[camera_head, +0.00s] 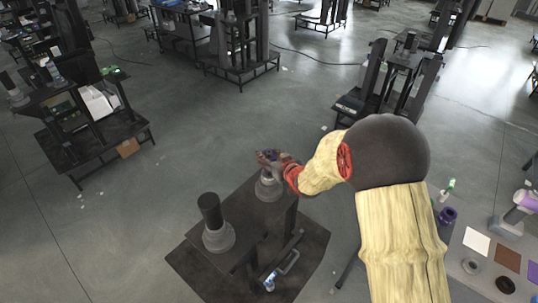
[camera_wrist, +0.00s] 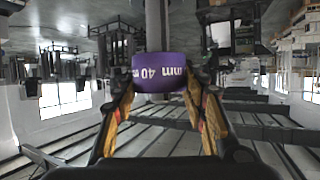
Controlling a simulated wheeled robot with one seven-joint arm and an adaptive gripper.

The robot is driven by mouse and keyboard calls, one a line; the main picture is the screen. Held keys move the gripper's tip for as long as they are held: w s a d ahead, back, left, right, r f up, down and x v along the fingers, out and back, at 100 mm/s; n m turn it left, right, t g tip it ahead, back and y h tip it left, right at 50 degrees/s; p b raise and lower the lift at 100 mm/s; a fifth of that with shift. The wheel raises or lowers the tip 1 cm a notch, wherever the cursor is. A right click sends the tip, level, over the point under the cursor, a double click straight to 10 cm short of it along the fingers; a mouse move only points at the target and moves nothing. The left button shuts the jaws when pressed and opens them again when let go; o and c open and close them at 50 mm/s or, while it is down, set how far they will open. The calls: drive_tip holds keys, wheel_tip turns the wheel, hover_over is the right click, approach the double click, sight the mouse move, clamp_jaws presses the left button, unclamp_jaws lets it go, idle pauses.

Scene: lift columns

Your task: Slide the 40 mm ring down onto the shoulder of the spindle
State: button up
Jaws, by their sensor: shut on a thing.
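The 40 mm ring (camera_wrist: 159,72) is purple, with white lettering that reads upside down in the wrist view. My gripper (camera_wrist: 160,92) is shut on it, one finger on each side. In the head view my gripper (camera_head: 270,158) is just above the grey base of the far spindle (camera_head: 268,188); the ring is small and partly covered there. In the wrist view a grey post (camera_wrist: 155,22) runs from the ring to the top edge. I cannot tell whether the ring is around the post or just off its end.
A second post, black on a grey stepped base (camera_head: 218,238), stands nearer on the same dark stand (camera_head: 245,250). Open floor lies left of the stand.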

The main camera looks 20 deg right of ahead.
drive_tip(key=shift+f+b, duration=2.25)
drive_tip(key=shift+f, duration=0.55)
drive_tip(key=o, duration=1.4)
drive_tip(key=shift+f, duration=0.1)
drive_tip(key=shift+s, duration=0.1)
drive_tip(key=v, duration=1.2)
